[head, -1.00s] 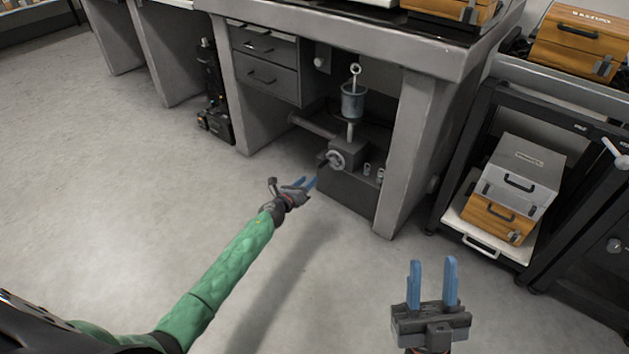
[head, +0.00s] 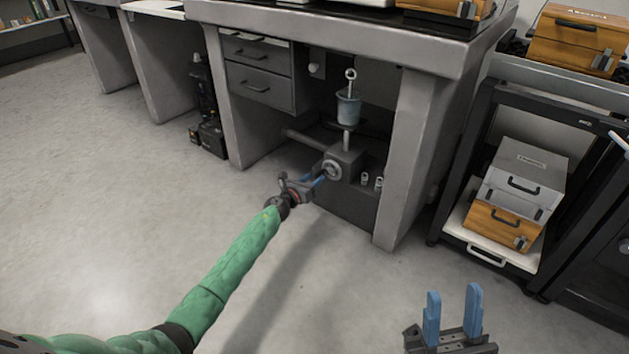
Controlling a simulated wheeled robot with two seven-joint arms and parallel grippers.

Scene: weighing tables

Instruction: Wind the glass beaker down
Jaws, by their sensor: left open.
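The glass beaker (head: 348,109) stands upright on a small dark platform under the grey table, with a ringed rod standing up out of it. A post (head: 347,139) joins the platform to a grey box-shaped jack (head: 346,160) below. A round hand wheel (head: 332,170) sits on the jack's left front. My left gripper (head: 320,182) is open with its blue fingers right at the wheel. I cannot tell whether they touch it. My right gripper (head: 453,316) is open and empty at the bottom right, above the floor and away from the jack.
The heavy grey table leg (head: 404,165) stands right of the jack. Several small metal weights (head: 371,181) stand beside the jack. Drawers (head: 262,71) hang at the left. A black cart (head: 470,175) with cases is at the right. The floor in front is clear.

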